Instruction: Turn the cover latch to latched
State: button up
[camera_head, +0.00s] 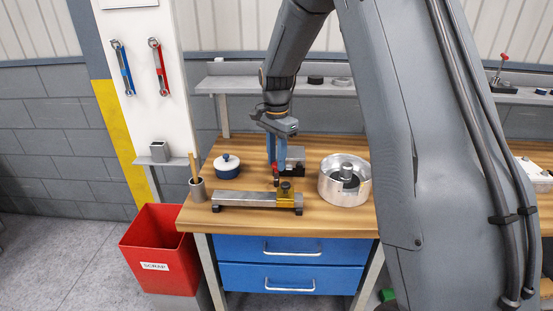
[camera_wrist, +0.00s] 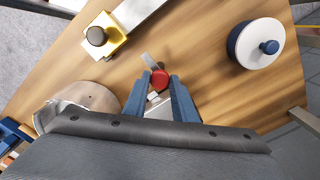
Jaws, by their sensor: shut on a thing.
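The cover latch, a red knob (camera_wrist: 160,80) with a flat silver lever (camera_wrist: 150,62), sits between the two blue fingers in the wrist view. The red part also shows low at the fingers in the head view (camera_head: 275,169). My gripper (camera_wrist: 159,77) points down and is shut on the red knob, one finger on each side. A grey and dark block (camera_head: 295,155) stands beside and behind the fingers. The fingers and wrist hide part of the block, and the latch's exact angle against its cover cannot be told.
A metal bar fixture with a yellow block (camera_head: 286,193) lies in front. A round metal housing (camera_head: 345,192) stands right, a white-lidded blue pot (camera_head: 227,165) left. A cup with a wooden handle (camera_head: 198,188) is at the left edge. Bare wood (camera_head: 250,165) shows between.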

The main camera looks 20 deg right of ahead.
jog(key=n, duration=0.6)
jog(key=shift+n+p, duration=0.3)
jog(key=n, duration=1.1)
jog(key=shift+r+n, duration=0.1)
jog(key=shift+n, duration=0.3)
jog(key=shift+w+n+p, duration=0.1)
jog(key=shift+n+p, duration=0.2)
jog(key=shift+n, duration=1.9)
jog(key=o, duration=1)
jog(key=shift+o, duration=0.2)
